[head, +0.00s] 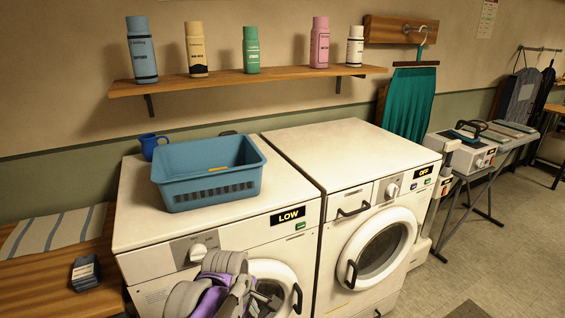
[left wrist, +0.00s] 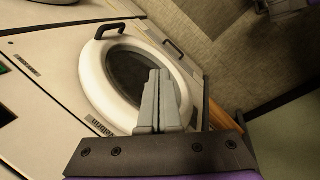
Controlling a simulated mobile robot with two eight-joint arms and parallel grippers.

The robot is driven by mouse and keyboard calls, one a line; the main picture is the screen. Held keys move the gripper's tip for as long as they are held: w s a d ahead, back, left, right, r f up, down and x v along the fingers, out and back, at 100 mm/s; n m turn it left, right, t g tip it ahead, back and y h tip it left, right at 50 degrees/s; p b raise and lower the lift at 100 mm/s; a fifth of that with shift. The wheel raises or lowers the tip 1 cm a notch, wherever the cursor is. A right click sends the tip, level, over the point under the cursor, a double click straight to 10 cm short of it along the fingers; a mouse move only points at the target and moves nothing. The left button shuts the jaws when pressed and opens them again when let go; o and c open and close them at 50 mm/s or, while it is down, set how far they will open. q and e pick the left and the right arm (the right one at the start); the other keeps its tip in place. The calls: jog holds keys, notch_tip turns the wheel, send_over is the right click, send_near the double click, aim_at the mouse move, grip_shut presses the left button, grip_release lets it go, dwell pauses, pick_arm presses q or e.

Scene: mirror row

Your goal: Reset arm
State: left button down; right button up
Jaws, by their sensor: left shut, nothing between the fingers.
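My left arm comes up from the bottom of the head view, in front of the left washing machine (head: 140,215). My left gripper (head: 268,302) is near that machine's round door, and its fingers are partly cut off by the frame edge. In the left wrist view the left gripper (left wrist: 160,90) is shut and empty, with the fingers pressed together. Behind it in that view is a white-rimmed round door (left wrist: 95,75) with a dark handle. The left machine shows a LOW label (head: 291,215). My right gripper is in neither view.
A blue basket (head: 217,195) and a blue mug (head: 152,146) stand on the left machine. The right machine (head: 345,150) shows OFF. A wall shelf (head: 250,78) holds several bottles. A wooden bench (head: 40,275) is at left. Open floor (head: 490,265) lies at right.

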pick_arm(q)
jog(key=s+a+m+p, duration=0.1)
jog(key=s+a+m, duration=0.2)
jog(key=s, duration=0.3)
jog(key=s+a+m+t+y+p, duration=0.1)
jog(key=s+a+m+p, duration=0.1)
jog(key=s+a+m, duration=0.2)
jog(key=s+a+m+t+p, duration=0.1)
jog(key=s+a+m+p, duration=0.1)
jog(key=s+m, duration=0.5)
jog(key=s+a+r, duration=0.1)
jog(key=s, duration=0.2)
jog(key=shift+s+a+y, duration=0.15)
jog(key=shift+a+y, duration=0.15)
jog(key=c, duration=1.5)
grip_release()
jog(key=shift+c, duration=0.2)
